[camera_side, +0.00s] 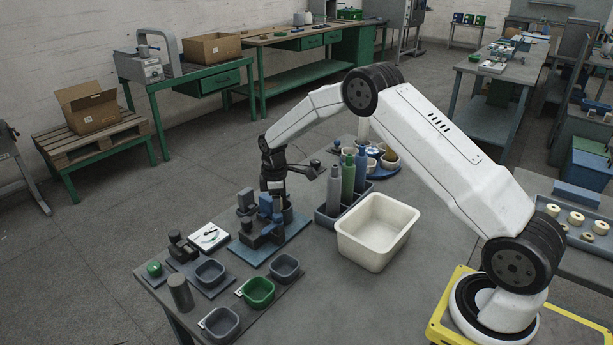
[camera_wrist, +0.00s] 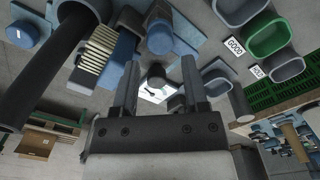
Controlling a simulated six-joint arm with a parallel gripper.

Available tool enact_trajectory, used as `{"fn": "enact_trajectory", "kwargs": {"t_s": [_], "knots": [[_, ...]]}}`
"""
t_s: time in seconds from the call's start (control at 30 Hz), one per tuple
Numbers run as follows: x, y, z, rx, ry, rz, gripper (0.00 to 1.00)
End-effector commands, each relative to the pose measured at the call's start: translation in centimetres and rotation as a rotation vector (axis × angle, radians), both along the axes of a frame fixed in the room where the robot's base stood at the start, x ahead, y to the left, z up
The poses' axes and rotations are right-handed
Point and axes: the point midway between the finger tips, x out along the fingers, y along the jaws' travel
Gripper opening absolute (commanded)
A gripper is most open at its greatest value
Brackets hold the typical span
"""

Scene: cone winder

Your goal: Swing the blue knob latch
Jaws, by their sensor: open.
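A small winder with dark and blue parts stands on a blue base plate (camera_side: 290,235) near the table's far left side. A blue rounded knob-like part (camera_wrist: 160,39) lies just beyond the fingertips there. A blue block (camera_wrist: 118,62) is beside the left finger. I cannot tell whether the fingers touch anything; the winder partly hides behind them.
A cream bin (camera_side: 378,228) and a tray of tall bottles (camera_side: 348,178) stand right of the winder. Grey cups (camera_side: 284,267) and a green cup (camera_side: 258,292) sit in front. A white card (camera_side: 208,236) and a green button (camera_side: 154,268) lie to the left.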

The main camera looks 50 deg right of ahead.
Motion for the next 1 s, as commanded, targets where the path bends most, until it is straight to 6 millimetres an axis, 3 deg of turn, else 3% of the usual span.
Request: {"fn": "enact_trajectory", "kwargs": {"t_s": [0.3, 0.7, 0.73, 0.9, 1.0], "knots": [[0.0, 0.0, -3.4, 0.0, 0.001, 0.0, 0.57], [0.0, 0.0, -4.0, 0.001, -0.001, 0.0, 0.57], [0.0, 0.0, -4.0, 0.001, -0.001, 0.0, 0.54], [0.0, 0.0, -4.0, 0.0, 0.0, 0.0, 0.0], [0.0, 0.0, -4.0, 0.0, 0.0, 0.0, 0.0]]}}
